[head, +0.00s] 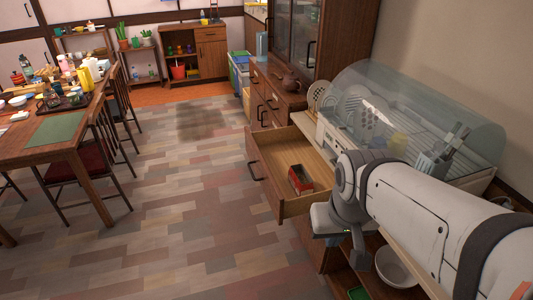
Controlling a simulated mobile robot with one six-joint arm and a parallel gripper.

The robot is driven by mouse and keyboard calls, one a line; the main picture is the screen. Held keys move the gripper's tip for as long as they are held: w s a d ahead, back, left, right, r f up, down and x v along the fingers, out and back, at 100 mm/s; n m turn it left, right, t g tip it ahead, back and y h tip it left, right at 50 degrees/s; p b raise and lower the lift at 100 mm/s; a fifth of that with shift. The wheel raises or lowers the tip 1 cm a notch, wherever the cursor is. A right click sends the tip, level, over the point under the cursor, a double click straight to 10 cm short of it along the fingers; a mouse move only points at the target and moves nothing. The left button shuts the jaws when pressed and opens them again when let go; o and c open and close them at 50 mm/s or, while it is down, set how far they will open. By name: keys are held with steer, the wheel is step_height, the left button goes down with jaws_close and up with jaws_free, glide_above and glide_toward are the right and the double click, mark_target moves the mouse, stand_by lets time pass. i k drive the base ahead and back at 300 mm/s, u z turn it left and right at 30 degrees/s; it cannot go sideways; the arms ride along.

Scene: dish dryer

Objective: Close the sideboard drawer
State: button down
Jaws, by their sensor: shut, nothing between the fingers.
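The wooden sideboard drawer (264,183) is pulled well out into the room in the head view. Its dark handle (251,171) is on the left-facing front. A small red box (300,180) lies inside on the pale drawer floor. The sideboard (283,98) runs along the right wall. My gripper (329,219) is shut and empty, just beyond the near side of the drawer, at its lower right. Its fingertips are hard to make out, and I cannot tell whether it touches the drawer.
A clear-domed dish dryer (420,105) with dishes stands on the counter above. A white bowl (395,268) is on a low shelf near my arm. The floor left of the drawer is clear up to the dining table (72,140) and chairs.

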mark_target(271, 152)
steer(key=u, duration=0.05)
steer(key=i, duration=1)
steer(key=z, duration=0.1)
